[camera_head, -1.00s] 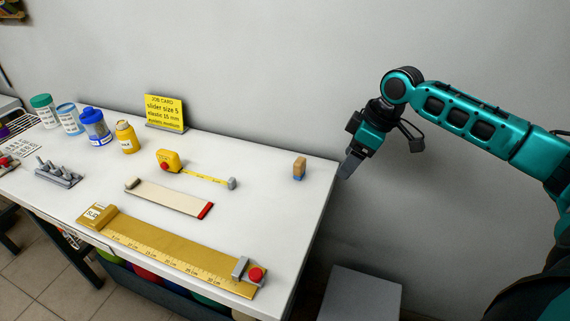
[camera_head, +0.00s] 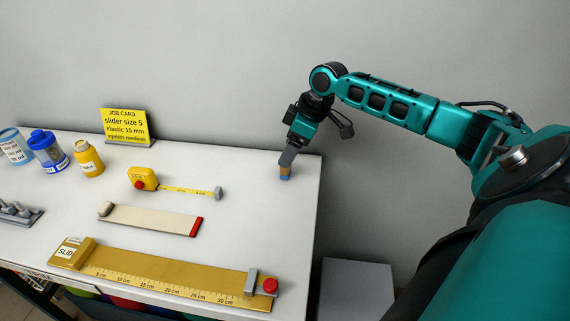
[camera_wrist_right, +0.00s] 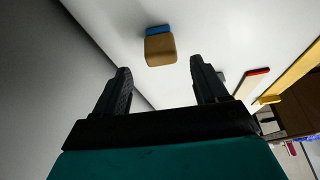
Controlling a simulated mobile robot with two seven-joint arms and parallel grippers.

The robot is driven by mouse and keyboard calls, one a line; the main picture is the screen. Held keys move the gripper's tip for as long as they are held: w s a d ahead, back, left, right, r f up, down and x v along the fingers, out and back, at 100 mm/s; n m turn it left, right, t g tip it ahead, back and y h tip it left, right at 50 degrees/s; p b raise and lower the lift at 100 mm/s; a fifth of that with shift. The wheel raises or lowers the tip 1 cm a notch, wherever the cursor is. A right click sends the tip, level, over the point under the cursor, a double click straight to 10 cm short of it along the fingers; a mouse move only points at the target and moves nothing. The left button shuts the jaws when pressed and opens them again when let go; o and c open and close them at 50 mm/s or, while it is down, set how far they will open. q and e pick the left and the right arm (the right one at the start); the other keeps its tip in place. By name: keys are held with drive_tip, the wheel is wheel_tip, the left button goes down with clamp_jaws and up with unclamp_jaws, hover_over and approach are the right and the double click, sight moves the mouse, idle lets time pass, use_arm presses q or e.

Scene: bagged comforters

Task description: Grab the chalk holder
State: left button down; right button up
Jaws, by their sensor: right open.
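The chalk holder appears to be the small tan block with a blue end (camera_head: 285,174), near the right end of the white table. It also shows in the right wrist view (camera_wrist_right: 160,48), its tan part facing me and its blue part behind. My right gripper (camera_head: 288,158) is just above it, pointing down, and partly covers it in the head view. In the right wrist view the two fingers (camera_wrist_right: 160,68) are apart and empty. The block lies just beyond the fingertips, lined up with the gap. My left gripper is not in view.
A tape measure (camera_head: 143,178), a cream strip with a red end (camera_head: 150,218) and a long yellow ruler (camera_head: 165,278) lie to the left. A yellow job card (camera_head: 125,126) and several bottles stand behind. The table around the block is clear.

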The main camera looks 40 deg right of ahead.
drive_tip(key=x, duration=0.6)
drive_tip(key=shift+s+a+b, duration=0.1)
drive_tip(key=shift+s+b, duration=0.1)
drive_tip(key=shift+b, duration=0.1)
drive_tip(key=shift+c, duration=0.5)
drive_tip(key=c, duration=0.9)
drive_tip(key=shift+c, duration=0.2)
drive_tip(key=shift+r, duration=0.15)
